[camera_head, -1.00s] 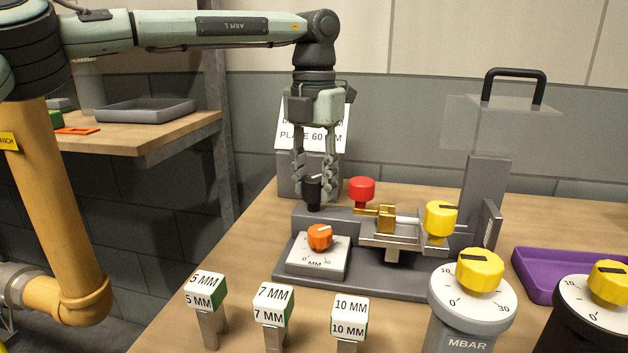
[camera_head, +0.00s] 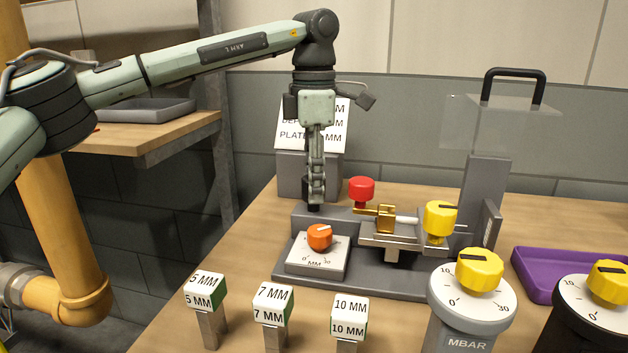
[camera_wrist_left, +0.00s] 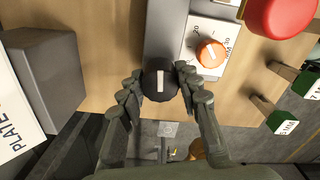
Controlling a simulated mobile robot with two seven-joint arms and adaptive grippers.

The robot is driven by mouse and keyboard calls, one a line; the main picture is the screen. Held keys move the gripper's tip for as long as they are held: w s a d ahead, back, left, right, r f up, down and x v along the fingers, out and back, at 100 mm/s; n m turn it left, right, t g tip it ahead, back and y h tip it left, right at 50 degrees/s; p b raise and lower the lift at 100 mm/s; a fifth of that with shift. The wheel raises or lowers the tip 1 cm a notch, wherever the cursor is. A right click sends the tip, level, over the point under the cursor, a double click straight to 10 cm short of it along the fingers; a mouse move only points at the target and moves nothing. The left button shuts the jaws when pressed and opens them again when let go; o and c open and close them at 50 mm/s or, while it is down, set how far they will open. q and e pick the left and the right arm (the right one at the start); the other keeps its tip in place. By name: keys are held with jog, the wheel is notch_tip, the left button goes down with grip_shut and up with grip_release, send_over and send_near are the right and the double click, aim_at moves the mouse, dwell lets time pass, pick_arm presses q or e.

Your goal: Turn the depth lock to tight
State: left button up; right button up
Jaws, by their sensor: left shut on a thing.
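The depth lock is a black round knob with a white pointer line; it shows in the left wrist view (camera_wrist_left: 160,81), and in the head view (camera_head: 314,194) mostly behind the fingers. It stands at the left end of the grey fixture (camera_head: 345,219). My left gripper (camera_head: 316,190) points straight down over it, and its fingers (camera_wrist_left: 159,88) are closed around the knob's two sides. In the wrist view the pointer line runs nearly along the picture's vertical. Any tight marking is not visible. My right gripper is not in view.
An orange dial (camera_head: 320,237) marked MM sits just in front of the lock. A red knob (camera_head: 361,189) and a yellow knob (camera_head: 440,219) stand to the right. Labelled blocks (camera_head: 273,305) line the front. A sign (camera_head: 335,120) stands behind the gripper.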

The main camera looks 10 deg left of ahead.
pick_arm(q)
jog(key=shift+m, duration=0.6)
jog(key=o, duration=1.2)
jog(key=shift+c, duration=0.2)
notch_tip(320, 180, up, 12)
